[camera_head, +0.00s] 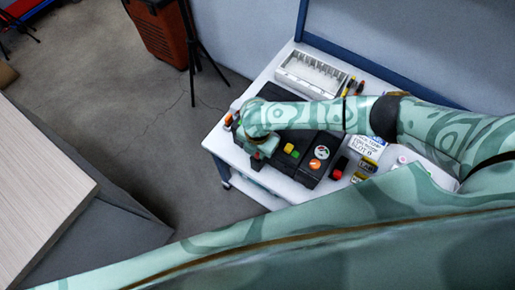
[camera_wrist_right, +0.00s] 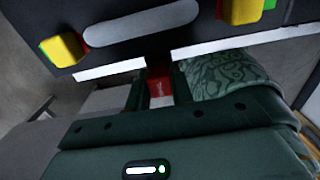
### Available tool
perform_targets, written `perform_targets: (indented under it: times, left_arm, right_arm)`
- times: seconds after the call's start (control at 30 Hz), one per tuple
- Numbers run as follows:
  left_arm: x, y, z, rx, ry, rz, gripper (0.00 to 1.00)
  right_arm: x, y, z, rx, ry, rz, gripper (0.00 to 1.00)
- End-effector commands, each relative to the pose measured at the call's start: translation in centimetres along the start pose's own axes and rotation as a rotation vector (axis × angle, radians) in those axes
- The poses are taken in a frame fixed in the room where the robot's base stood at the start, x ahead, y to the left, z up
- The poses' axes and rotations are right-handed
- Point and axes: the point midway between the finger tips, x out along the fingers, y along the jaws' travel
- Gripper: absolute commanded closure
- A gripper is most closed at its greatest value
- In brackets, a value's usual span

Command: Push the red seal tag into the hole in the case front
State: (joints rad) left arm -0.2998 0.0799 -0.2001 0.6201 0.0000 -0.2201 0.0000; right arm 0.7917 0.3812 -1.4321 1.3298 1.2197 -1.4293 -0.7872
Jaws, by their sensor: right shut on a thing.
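The dark case (camera_head: 307,177) lies on the white table in the head view, with yellow, green and orange controls on top. My right gripper (camera_head: 264,152) is at the case's left part, seen from above. In the right wrist view my right gripper (camera_wrist_right: 158,88) is shut on the red seal tag (camera_wrist_right: 160,87), close to the case's white lower edge. The hole is not visible, and I cannot tell whether the tag touches the case. My left gripper is out of view.
A white compartment tray (camera_head: 311,73) stands at the back of the table. A red-topped button box (camera_head: 338,170) and yellow boxes (camera_head: 367,165) are right of the case. A tripod (camera_head: 192,50) and an orange-red unit (camera_head: 160,30) stand on the floor behind.

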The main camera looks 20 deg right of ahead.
Motion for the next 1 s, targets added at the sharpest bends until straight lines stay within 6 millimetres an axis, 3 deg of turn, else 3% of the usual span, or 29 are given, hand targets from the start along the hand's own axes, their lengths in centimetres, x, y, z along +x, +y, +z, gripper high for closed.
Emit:
perform_targets:
  times: [1.0]
  left_arm:
    - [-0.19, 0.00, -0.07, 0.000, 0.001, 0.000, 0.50]
  right_arm:
    - [0.51, 0.00, -0.04, 0.001, 0.000, 0.000, 0.97]
